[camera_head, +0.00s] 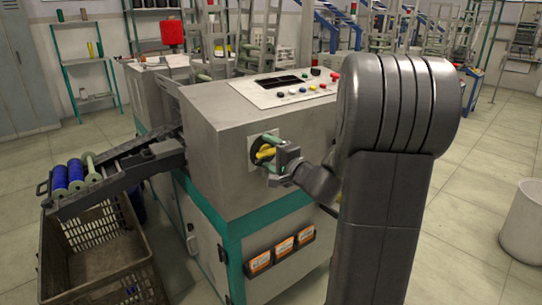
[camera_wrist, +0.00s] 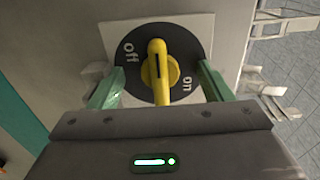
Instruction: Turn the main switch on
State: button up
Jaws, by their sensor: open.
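The main switch has a yellow handle (camera_wrist: 160,68) on a dark round dial (camera_wrist: 188,50) with a pale square plate. The dial reads "off" at the left and "on" at the right. In the wrist view the handle stands upright in the picture, between the two words. My gripper (camera_wrist: 160,86) is open, with one green finger on each side of the handle and a gap on both sides. In the head view the yellow handle (camera_head: 265,153) is on the machine's front face, with my gripper (camera_head: 271,153) at it, partly covering the dial.
The grey and green machine (camera_head: 218,120) has a button panel (camera_head: 285,92) on top. A chute (camera_head: 130,170) with blue bobbins (camera_head: 68,180) slopes left over a brown crate (camera_head: 105,262). Orange-labelled boxes (camera_head: 283,247) hang below the switch. A pale bin (camera_head: 525,225) stands at right.

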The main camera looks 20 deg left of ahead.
jog(key=c, duration=1.4)
jog(key=shift+o, duration=0.2)
jog(key=shift+r+m+p, duration=0.1)
jog(key=shift+m+p, duration=0.5)
jog(key=shift+m, duration=1.3)
jog(key=shift+p, duration=0.35)
